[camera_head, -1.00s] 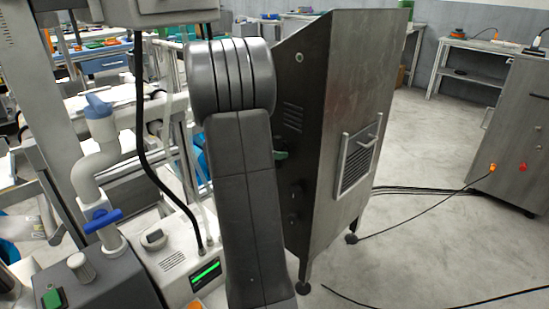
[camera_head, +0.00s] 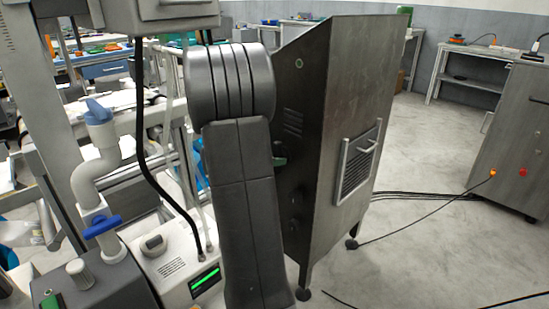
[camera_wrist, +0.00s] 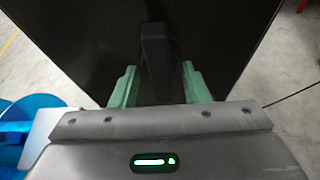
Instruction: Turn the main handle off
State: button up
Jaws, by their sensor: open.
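The tall metal cabinet (camera_head: 335,110) stands right of my arm in the head view, its dark side turned toward my arm. In the wrist view that dark face (camera_wrist: 85,40) fills most of the picture. A black upright handle (camera_wrist: 154,45) stands out from it, between the two green fingers of my gripper (camera_wrist: 159,70). The fingers are apart, one on each side of the handle; I cannot tell whether either touches it. In the head view only a bit of a green finger (camera_head: 280,161) shows beside the dark side; my arm hides the handle there.
White pipework with a blue valve lever (camera_head: 102,225) and a white unit with a green display (camera_head: 205,281) stand close left of my arm. Cables (camera_head: 425,194) run over the floor right of the cabinet. A grey cabinet (camera_head: 520,135) stands far right.

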jog(key=p+v, duration=0.2)
jog(key=v, duration=0.4)
jog(key=shift+s+a, duration=0.2)
jog(key=shift+s, duration=0.05)
jog(key=b+x, duration=0.1)
jog(key=x, duration=0.6)
jog(key=shift+w+d+b, duration=0.2)
jog(key=shift+w+b, duration=0.05)
jog(key=shift+b, duration=0.15)
jog(key=shift+b, duration=0.45)
